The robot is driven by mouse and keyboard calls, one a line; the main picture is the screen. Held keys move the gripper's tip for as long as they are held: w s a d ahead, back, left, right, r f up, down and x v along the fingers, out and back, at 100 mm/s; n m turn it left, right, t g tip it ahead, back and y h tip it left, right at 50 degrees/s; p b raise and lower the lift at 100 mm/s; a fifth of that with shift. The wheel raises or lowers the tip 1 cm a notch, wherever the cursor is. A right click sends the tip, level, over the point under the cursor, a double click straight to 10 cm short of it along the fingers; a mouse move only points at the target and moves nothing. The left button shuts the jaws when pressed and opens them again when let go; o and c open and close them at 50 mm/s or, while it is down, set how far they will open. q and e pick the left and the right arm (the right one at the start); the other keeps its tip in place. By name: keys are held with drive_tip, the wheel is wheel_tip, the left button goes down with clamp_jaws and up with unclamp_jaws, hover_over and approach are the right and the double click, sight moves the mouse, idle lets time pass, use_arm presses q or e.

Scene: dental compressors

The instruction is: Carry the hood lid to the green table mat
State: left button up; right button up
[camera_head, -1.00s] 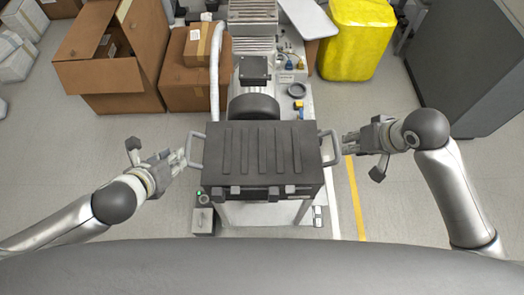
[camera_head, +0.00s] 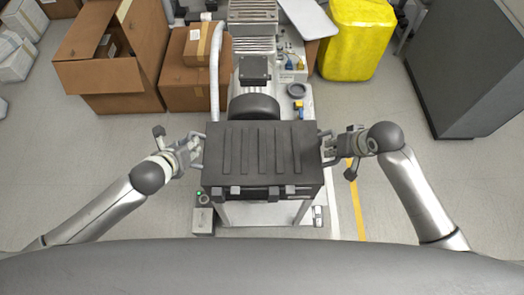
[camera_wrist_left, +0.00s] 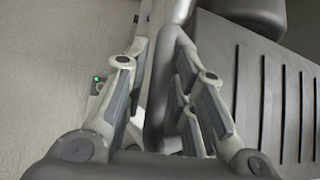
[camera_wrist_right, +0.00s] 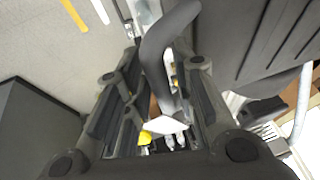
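The hood lid (camera_head: 262,155) is dark grey and ribbed, with a handle on each side, and sits on the machine in the middle of the head view. My left gripper (camera_head: 193,149) is open at its left side; in the left wrist view the grey left handle (camera_wrist_left: 161,88) lies between the spread fingers. My right gripper (camera_head: 331,146) is open at its right side; in the right wrist view the right handle (camera_wrist_right: 160,60) lies between the spread fingers. Neither gripper is closed on a handle. The green table mat is not in view.
Behind the lid is the compressor's black motor (camera_head: 254,105). Cardboard boxes (camera_head: 112,70) stand at the back left, a yellow bin (camera_head: 355,40) at the back right and a dark grey cabinet (camera_head: 465,70) at the far right. The floor on both sides is clear.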

use_arm(q)
clamp_jaws()
use_arm(e)
clamp_jaws()
use_arm(q)
drive_tip(key=shift+w+r, duration=0.1)
drive_tip(key=shift+r, duration=0.1)
use_arm(e)
drive_tip(key=shift+r, duration=0.2)
